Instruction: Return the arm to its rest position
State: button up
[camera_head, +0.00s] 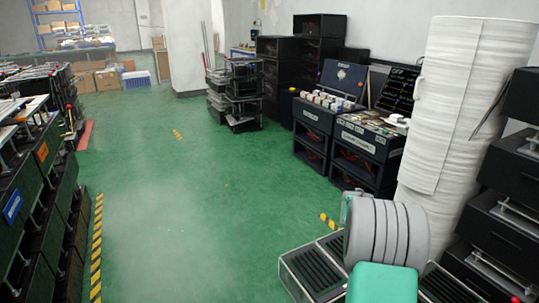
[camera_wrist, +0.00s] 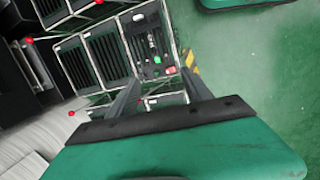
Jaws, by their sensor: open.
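My gripper (camera_wrist: 160,73) shows in the wrist view. Its two dark fingers stand apart with nothing held between them. Beyond the fingertips is a small panel (camera_wrist: 153,45) with red and green buttons, on a dark slatted fixture (camera_wrist: 105,55). In the head view my arm, with grey rounded links and a green part, shows folded at the bottom right. My fingers cannot be made out there.
Slatted black crates (camera_head: 305,272) lie close beside my arm. A tall white wrapped roll (camera_head: 465,110) and stacked black boxes (camera_head: 505,220) stand at the right. Dark racks (camera_head: 45,195) line the left. The green floor (camera_head: 200,200) between is clear.

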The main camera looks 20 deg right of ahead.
jog(key=a+r+t+p, duration=0.2)
jog(key=a+r+p, duration=0.4)
jog(key=a+r, duration=0.55)
jog(key=a+r+t+p, duration=0.1)
jog(key=a+r+p, duration=0.65)
jog(key=r, duration=0.75)
jog(key=s+a+r+t+y+p, duration=0.1)
jog(key=s+a+r+p, duration=0.2)
jog(key=a, duration=0.4)
jog(key=s+a+r+y+p, duration=0.1)
jog(key=s+a+r+p, duration=0.2)
jog(key=s+a+r, duration=0.2)
jog(key=a+r, duration=0.1)
jog(key=a, duration=0.2)
jog(key=shift+s+m+t, duration=0.4)
jog(key=shift+r, duration=0.1)
